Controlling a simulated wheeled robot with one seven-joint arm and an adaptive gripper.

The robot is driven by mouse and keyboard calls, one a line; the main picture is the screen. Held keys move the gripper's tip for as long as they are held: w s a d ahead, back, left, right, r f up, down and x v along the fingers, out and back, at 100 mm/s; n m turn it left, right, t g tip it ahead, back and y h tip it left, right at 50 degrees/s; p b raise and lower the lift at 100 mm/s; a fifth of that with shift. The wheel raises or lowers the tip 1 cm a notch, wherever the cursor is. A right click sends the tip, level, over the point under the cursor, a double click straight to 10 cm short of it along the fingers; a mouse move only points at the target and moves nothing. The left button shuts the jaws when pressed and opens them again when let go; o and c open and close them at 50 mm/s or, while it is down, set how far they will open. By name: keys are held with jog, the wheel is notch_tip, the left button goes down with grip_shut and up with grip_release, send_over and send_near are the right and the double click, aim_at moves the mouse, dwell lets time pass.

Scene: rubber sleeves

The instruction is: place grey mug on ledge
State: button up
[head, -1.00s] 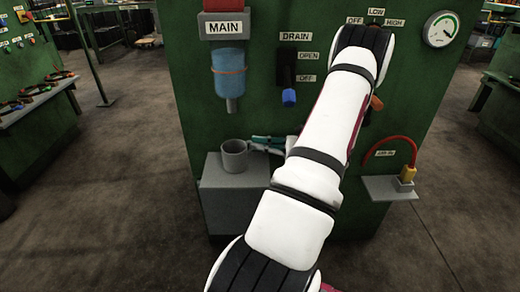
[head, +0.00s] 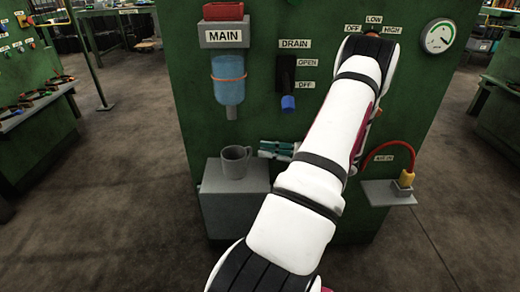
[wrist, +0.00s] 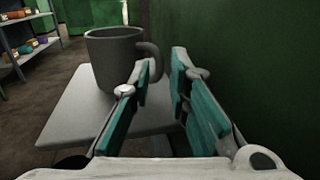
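The grey mug (head: 235,162) stands upright on the grey ledge (head: 233,200) below the blue bottle. In the wrist view the mug (wrist: 112,58) has its handle on the right, towards my gripper (wrist: 163,66), and the ledge top (wrist: 75,120) shows beneath it. My gripper, with teal finger pads, is open and empty. In the head view my gripper (head: 266,150) is just right of the mug, with a small gap between them. My arm hides part of the panel behind it.
The green panel (head: 300,215) stands right behind the ledge. The blue bottle (head: 228,80) hangs above the mug, with the drain lever (head: 287,85) to its right. A small shelf with a red hose (head: 390,192) is at the right. Open floor (head: 110,200) lies to the left.

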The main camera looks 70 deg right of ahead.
jog(key=s+d+p, duration=0.1)
jog(key=s+p, duration=0.1)
jog(key=s, duration=0.7)
jog(key=shift+d, duration=0.25)
jog(key=shift+s+f, duration=0.1)
